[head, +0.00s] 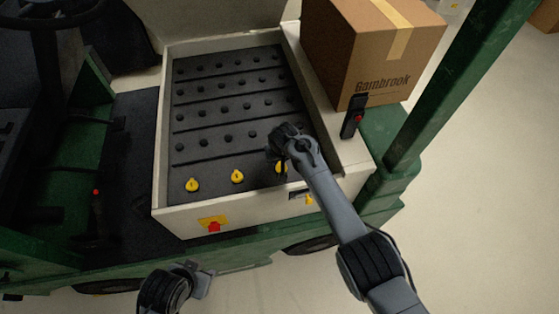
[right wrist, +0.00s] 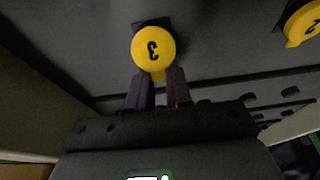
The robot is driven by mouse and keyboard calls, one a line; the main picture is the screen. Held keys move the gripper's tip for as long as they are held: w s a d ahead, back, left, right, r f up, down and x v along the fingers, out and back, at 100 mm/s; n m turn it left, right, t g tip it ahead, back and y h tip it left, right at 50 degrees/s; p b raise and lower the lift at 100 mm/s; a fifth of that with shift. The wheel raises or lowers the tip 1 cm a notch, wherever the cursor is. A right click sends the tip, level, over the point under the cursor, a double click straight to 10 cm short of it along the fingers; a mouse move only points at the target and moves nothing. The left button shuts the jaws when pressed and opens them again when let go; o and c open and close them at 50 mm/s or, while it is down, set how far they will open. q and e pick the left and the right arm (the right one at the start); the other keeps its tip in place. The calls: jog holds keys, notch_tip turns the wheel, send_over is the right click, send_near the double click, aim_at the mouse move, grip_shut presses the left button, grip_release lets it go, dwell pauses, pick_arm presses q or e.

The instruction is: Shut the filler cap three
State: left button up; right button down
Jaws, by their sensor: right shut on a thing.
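Yellow filler cap three (right wrist: 153,48), marked with a 3, sits on the dark deck of the cart. It also shows in the head view (head: 281,170) as the rightmost of three yellow caps, partly behind my right arm. My right gripper (right wrist: 160,84) is shut on the tab of this cap, with one finger on each side of it. In the head view my right gripper (head: 279,152) is at the cap, and its fingers are mostly hidden. My left gripper (head: 205,280) hangs in front of the cart, away from the caps; its jaw opening is unclear.
Two more yellow caps, one at the left (head: 192,185) and one in the middle (head: 237,176), stand in the same row. Rows of black knobs fill the deck behind. A cardboard box (head: 370,50) and a black handle with a red button (head: 354,116) stand at right.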

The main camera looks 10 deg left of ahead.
jog(key=shift+s+f, duration=0.15)
jog(key=shift+f, duration=0.1)
jog(key=c, duration=1.3)
grip_release()
jog(key=shift+d, duration=0.1)
jog(key=shift+o, duration=1.2)
jog(key=shift+s, duration=0.15)
jog(key=shift+o, duration=1.2)
jog(key=shift+s+f, duration=0.1)
jog(key=shift+s, duration=0.05)
jog(key=shift+w+r, duration=0.2)
jog(key=shift+r, duration=0.05)
jog(key=shift+s+r+p, duration=0.15)
jog(key=shift+r+p, duration=0.4)
jog(key=p+v, duration=0.3)
jog(key=v, duration=0.5)
jog(key=shift+s+d+r+p, duration=0.1)
jog(key=shift+s+r+p, duration=0.15)
jog(key=shift+r, duration=0.45)
